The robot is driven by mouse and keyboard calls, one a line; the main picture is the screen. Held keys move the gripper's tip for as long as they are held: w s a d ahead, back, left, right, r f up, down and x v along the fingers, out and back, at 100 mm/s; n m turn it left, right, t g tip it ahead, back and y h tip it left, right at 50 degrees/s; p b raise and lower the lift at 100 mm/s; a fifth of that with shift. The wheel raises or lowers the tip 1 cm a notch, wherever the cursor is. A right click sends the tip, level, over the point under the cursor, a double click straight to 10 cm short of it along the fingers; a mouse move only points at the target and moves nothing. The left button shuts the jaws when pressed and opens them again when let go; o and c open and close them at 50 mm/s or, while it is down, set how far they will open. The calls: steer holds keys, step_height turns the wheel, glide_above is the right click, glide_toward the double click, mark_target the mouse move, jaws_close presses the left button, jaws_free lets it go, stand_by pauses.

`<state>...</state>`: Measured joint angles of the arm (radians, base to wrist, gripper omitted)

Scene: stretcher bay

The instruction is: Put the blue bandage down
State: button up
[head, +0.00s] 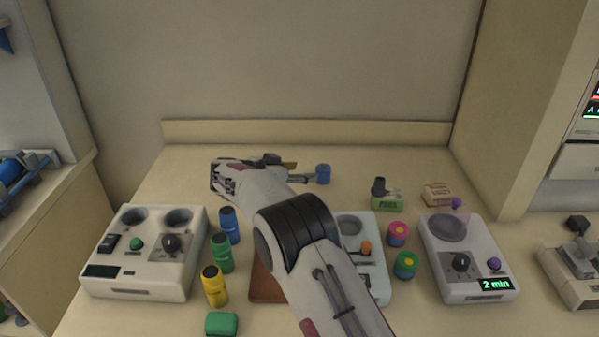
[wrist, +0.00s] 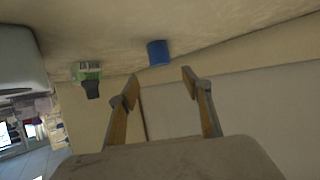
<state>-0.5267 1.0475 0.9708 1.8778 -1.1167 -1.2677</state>
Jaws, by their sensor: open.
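The blue bandage (head: 323,173) is a short blue roll standing on the table near the back, just right of my gripper (head: 304,172) in the head view. In the wrist view, the blue bandage (wrist: 158,53) shows beyond the fingertips of my gripper (wrist: 160,83), against the table surface, which appears at the top there. My gripper is open, with its two tan fingers spread and nothing between them. The roll looks apart from both fingers.
A green block with a dark top (head: 387,196) and a small box (head: 438,194) stand to the right. White devices (head: 140,275) (head: 475,285) flank the table. Blue, green and yellow bottles (head: 222,252) stand left of my arm. The back ledge (head: 300,132) is close behind the roll.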

stand_by(0.7)
step_height(320, 180, up, 22)
steer(key=w+d+f+n+t+y, duration=0.1)
steer(key=w+d+n+t+y, duration=0.15)
steer(key=t+y, duration=0.25)
steer(key=s+r+n+y, duration=0.4)
steer(key=s+r+y, duration=0.1)
steer(key=s+r, duration=0.5)
steer(key=s+d+f+g, duration=0.3)
steer(key=s+d+f, duration=0.2)
steer(key=s, duration=1)
steer(key=s+d+f+n+g+h, duration=0.1)
steer(key=s+d+f+g, duration=0.2)
steer(key=s, duration=1.3)
steer(key=s+d+f+n+g, duration=0.1)
steer(key=s+d+f+g, duration=0.2)
steer(key=s+d+f, duration=0.4)
steer(key=s+f, duration=0.4)
steer(key=s, duration=0.4)
steer(key=shift+s+d, duration=0.4)
